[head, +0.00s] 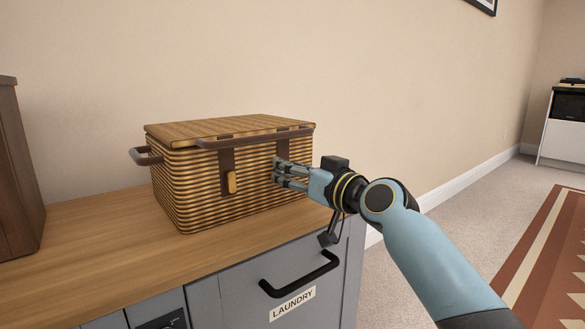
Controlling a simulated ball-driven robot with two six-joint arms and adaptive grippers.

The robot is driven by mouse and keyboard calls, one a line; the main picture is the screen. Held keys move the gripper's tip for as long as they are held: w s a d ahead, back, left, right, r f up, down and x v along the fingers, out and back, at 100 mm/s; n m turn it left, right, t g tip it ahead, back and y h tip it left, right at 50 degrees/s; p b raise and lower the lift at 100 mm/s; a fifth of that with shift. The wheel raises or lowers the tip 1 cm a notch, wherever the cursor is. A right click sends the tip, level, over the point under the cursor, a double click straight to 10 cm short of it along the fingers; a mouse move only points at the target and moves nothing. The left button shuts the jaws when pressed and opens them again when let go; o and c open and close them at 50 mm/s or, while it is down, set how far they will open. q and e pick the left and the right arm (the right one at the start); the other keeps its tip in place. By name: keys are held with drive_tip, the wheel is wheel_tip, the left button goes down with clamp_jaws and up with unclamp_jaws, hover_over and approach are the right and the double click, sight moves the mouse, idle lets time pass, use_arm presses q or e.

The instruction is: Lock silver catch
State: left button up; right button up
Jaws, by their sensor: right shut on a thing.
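A woven wicker basket (228,178) with its lid (225,128) down stands on the wooden counter. Two dark straps run down its front. The left strap (227,165) carries a gold catch (231,182), which hangs free. My right gripper (277,172) is at the right strap (283,143), with its fingers against the basket front. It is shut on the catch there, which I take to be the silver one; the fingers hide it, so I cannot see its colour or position. My left gripper is out of view.
The counter (110,232) is clear in front of the basket. A dark wooden box (17,180) stands at the far left. Below is a grey drawer with a black handle (300,275) and a "LAUNDRY" label (292,304). The wall (260,60) is close behind.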

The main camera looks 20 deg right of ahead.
drive_tip(key=shift+r+m+p, duration=0.15)
drive_tip(key=shift+m+p, duration=0.25)
drive_tip(key=shift+m, duration=0.5)
drive_tip(key=m+p, duration=0.1)
drive_tip(key=m, duration=0.2)
drive_tip(key=shift+m+p, duration=0.3)
drive_tip(key=m+p, duration=0.1)
drive_tip(key=m, duration=0.2)
drive_tip(key=shift+m, duration=0.3)
drive_tip(key=m+p, duration=0.1)
drive_tip(key=m, duration=0.2)
drive_tip(key=shift+m+p, duration=0.3)
drive_tip(key=shift+p, duration=0.05)
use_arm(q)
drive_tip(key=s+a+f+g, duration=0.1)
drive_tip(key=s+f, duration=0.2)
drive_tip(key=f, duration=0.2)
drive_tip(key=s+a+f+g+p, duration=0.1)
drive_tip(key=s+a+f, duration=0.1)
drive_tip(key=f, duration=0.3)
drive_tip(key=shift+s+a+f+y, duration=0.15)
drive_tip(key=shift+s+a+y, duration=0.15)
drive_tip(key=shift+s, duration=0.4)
use_arm(e)
drive_tip(key=shift+f+m, duration=0.15)
drive_tip(key=shift+m, duration=0.9)
drive_tip(key=shift+f+m, duration=0.1)
drive_tip(key=shift+m, duration=0.95)
